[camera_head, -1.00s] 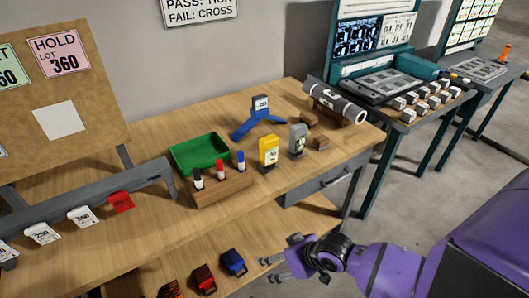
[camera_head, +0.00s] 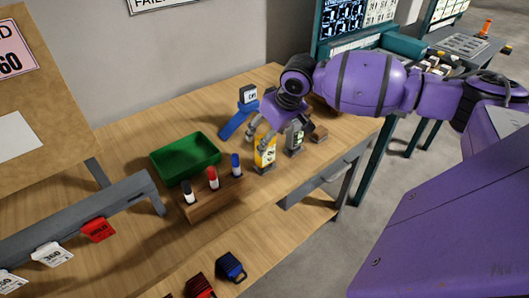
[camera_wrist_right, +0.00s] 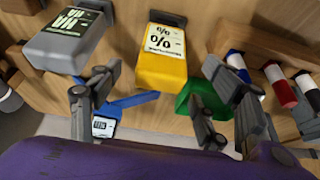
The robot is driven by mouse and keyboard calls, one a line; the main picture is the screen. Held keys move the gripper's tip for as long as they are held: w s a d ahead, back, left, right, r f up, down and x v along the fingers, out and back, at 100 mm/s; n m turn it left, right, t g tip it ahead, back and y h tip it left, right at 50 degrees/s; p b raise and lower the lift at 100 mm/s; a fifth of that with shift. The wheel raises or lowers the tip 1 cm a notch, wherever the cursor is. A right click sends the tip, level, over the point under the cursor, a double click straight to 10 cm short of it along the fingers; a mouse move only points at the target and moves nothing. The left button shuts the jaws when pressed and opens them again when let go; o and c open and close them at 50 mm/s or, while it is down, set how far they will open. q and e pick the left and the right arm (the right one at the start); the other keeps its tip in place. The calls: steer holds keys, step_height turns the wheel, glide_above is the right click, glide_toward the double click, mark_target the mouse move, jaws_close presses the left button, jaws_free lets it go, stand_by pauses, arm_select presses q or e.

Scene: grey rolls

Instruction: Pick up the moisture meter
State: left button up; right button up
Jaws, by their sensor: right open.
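The moisture meter is most likely the yellow handheld device (camera_head: 263,157), standing on the wooden table. In the right wrist view the yellow device (camera_wrist_right: 162,68) shows a screen with percent signs. My right gripper (camera_head: 270,138) is above and just behind it in the head view, partly covering its top. In the wrist view my right gripper (camera_wrist_right: 162,82) is open, its fingers on either side of the yellow device's near end with nothing held. Whether they touch it cannot be told. My left gripper is not in view.
A grey device (camera_head: 295,140) stands close to the right of the yellow one. A blue stand (camera_head: 236,122) is behind, and a green tray (camera_head: 186,157) lies left. A wooden marker holder (camera_head: 213,200) is at front left. The front table edge is close.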

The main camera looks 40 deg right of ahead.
steer(key=x, duration=0.4)
steer(key=shift+w+a+f, duration=0.15)
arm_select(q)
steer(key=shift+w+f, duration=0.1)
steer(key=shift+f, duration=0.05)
arm_select(e)
steer(key=shift+c, duration=1.2)
steer(key=c, duration=1.3)
steer(key=shift+o, duration=0.2)
steer(key=shift+r, duration=0.2)
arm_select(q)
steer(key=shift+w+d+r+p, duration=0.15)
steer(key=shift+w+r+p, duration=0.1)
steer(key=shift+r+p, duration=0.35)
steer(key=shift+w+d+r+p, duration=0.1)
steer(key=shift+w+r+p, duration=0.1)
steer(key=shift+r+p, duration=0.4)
arm_select(e)
steer(key=s+a+r, duration=0.5)
steer(key=s+r, duration=0.7)
steer(key=s, duration=0.1)
steer(key=shift+r, duration=0.35)
